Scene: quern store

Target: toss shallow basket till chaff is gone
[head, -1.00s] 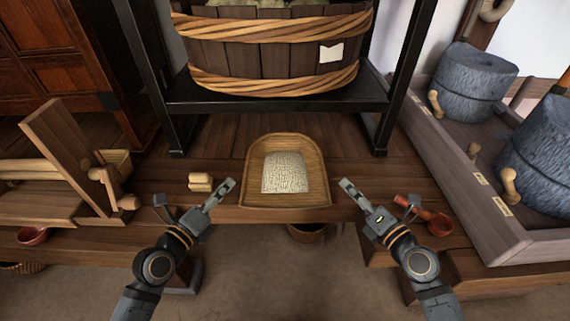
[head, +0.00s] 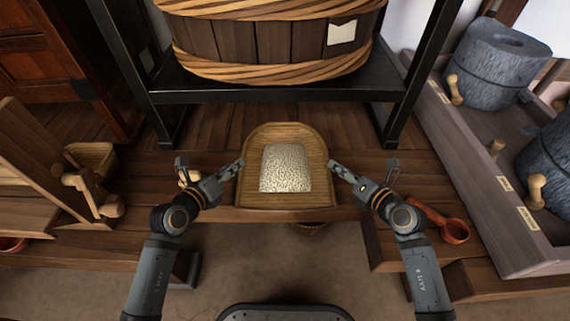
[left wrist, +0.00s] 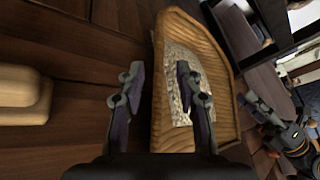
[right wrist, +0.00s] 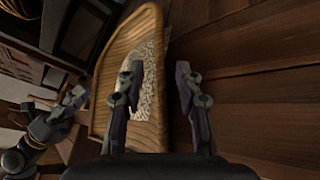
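The shallow basket (head: 286,133), woven and tan with a raised curved rim, lies on the low wooden bench at the centre of the head view. A pale speckled patch of grain or chaff (head: 285,168) covers its middle; I cannot tell the two apart. My left gripper (head: 211,164) is open at the basket's left side, and my right gripper (head: 362,164) is open at its right side. In the left wrist view (left wrist: 158,85) and right wrist view (right wrist: 157,85), the rim appears between each gripper's spread fingers. Contact is unclear.
A large wooden tub (head: 265,45) stands on a black frame (head: 270,88) behind. Stone querns (head: 495,65) sit in a trough at right, beside a red ladle (head: 447,226). A wooden device (head: 35,165) stands at left. Small pale wooden pieces (left wrist: 22,88) lie by my left gripper.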

